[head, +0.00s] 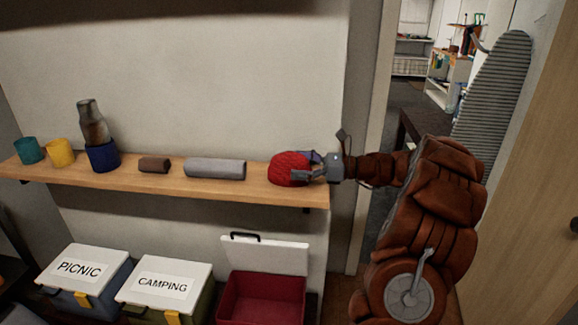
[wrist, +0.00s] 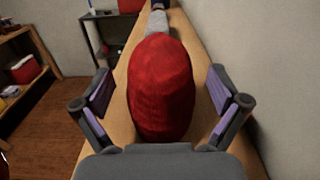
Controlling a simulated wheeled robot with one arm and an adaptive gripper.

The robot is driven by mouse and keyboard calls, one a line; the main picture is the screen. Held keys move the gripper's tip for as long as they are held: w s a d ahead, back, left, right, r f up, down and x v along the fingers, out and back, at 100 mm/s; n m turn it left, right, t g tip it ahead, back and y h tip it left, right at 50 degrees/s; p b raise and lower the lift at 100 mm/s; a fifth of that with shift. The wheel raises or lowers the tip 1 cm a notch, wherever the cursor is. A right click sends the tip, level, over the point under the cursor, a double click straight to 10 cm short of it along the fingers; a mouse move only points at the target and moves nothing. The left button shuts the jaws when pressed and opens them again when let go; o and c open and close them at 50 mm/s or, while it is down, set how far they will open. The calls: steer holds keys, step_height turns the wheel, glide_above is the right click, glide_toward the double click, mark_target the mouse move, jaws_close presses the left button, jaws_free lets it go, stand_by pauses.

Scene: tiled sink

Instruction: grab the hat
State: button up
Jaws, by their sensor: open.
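The hat is a red, rounded, knitted-looking thing (head: 288,168) at the right end of a wooden wall shelf (head: 226,189). In the wrist view the red hat (wrist: 161,88) fills the middle of the picture, resting on the shelf. My gripper (head: 306,167) reaches in from the right at shelf height and is at the hat's right side. In the wrist view my gripper (wrist: 162,102) is open, with one finger on each side of the hat. A gap shows between each finger and the hat.
Along the shelf lie a grey roll (head: 215,169) and a brown roll (head: 154,165). Farther left stand a blue pot (head: 103,156) with a bottle, a yellow cup (head: 61,153) and a teal cup (head: 29,151). Below are an open red box (head: 262,299) and two lidded boxes.

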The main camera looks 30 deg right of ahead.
steer(key=shift+x, duration=1.15)
steer(key=shift+c, duration=0.4)
steer(key=c, duration=1.2)
